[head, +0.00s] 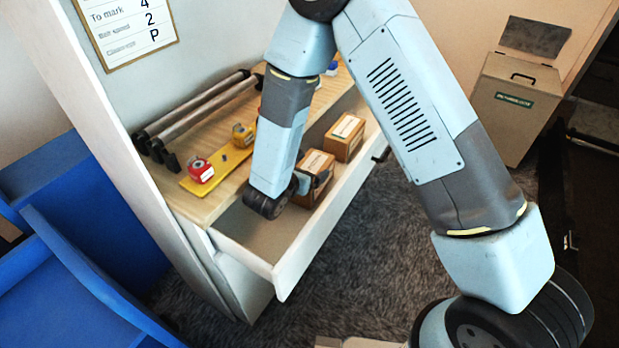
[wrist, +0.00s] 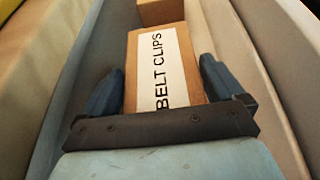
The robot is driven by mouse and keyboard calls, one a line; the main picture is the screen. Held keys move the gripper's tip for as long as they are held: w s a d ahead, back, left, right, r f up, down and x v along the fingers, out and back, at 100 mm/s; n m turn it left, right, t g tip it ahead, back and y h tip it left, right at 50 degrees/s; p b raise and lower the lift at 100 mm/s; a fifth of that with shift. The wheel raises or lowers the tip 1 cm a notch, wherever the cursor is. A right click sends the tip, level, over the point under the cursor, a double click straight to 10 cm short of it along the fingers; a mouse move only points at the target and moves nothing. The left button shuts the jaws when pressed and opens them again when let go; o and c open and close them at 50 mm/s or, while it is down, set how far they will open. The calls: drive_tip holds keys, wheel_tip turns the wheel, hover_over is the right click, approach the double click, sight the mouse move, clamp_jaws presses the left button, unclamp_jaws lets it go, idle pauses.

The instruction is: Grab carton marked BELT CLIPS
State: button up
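The brown carton with a white label reading BELT CLIPS (wrist: 187,50) lies in the open drawer, seen close in the wrist view. In the head view the carton (head: 315,163) is partly hidden by my gripper. My gripper (wrist: 162,75) is open, with one finger on each side of the near part of the carton. Whether the fingers touch its sides cannot be told. In the head view my gripper (head: 305,187) is low inside the drawer, partly hidden by my arm.
A second labelled carton (head: 345,136) lies farther along the drawer (head: 290,262). The drawer walls run close on both sides. On the wooden top stand a red tape measure (head: 201,171), a yellow one (head: 243,135) and a yellow level (head: 219,172).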

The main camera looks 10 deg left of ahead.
drive_tip(key=c, duration=1)
